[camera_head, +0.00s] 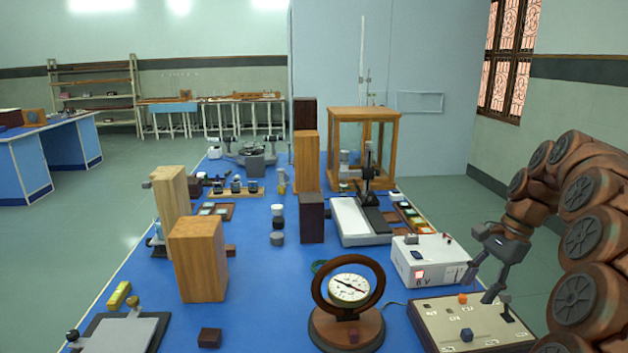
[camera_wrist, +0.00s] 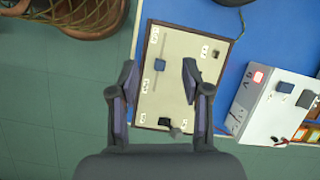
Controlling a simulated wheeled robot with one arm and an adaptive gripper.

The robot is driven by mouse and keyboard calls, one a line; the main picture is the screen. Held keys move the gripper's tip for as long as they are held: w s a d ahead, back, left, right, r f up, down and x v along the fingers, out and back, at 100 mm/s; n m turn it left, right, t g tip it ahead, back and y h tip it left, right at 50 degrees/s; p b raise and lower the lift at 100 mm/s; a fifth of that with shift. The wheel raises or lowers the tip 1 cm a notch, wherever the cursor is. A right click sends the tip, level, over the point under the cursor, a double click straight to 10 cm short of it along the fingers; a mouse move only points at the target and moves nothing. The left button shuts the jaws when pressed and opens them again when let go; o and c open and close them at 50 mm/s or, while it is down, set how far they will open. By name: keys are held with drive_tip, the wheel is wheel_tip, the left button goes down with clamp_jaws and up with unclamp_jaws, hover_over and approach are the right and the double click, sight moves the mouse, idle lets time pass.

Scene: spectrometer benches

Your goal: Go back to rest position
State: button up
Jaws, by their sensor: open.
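My gripper (camera_head: 478,288) is at the right of the head view, its fingers pointing down and left over the beige switch panel (camera_head: 440,327). Its jaws are open with nothing between them. In the wrist view the two fingers of my gripper (camera_wrist: 159,66) stand apart, with the panel (camera_wrist: 180,90) below them. A blue block-like knob (camera_wrist: 160,65) on the panel shows in the gap; it also shows in the head view (camera_head: 466,335). An orange knob (camera_head: 462,298) and a black switch (camera_head: 507,313) are on the panel. I cannot tell whether a finger touches the panel.
A white box marked 6 V (camera_head: 430,262) stands just behind the panel. A round dial instrument (camera_head: 349,288) stands left of the panel. Wooden blocks (camera_head: 200,262) and a glass case (camera_head: 375,150) stand on the blue bench. Open floor (camera_wrist: 60,110) lies beside the bench.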

drive_tip(key=s+a+r+n+g+h+p, duration=0.1)
drive_tip(key=s+a+r+n+h+p, duration=0.15)
drive_tip(key=s+a+n, duration=0.9)
drive_tip(key=s+a+f+n+h+p, duration=0.1)
drive_tip(key=s+a+f, duration=0.1)
drive_tip(key=s, duration=0.8)
drive_tip(key=s+a+f+n+h+p, duration=0.1)
drive_tip(key=s+a+f, duration=0.2)
drive_tip(key=s, duration=0.8)
drive_tip(key=shift+a+n+p, duration=0.3)
drive_tip(key=shift+n+p, duration=0.05)
drive_tip(key=shift+p, duration=0.05)
drive_tip(key=shift+s+f, duration=0.1)
drive_tip(key=shift+c, duration=0.6)
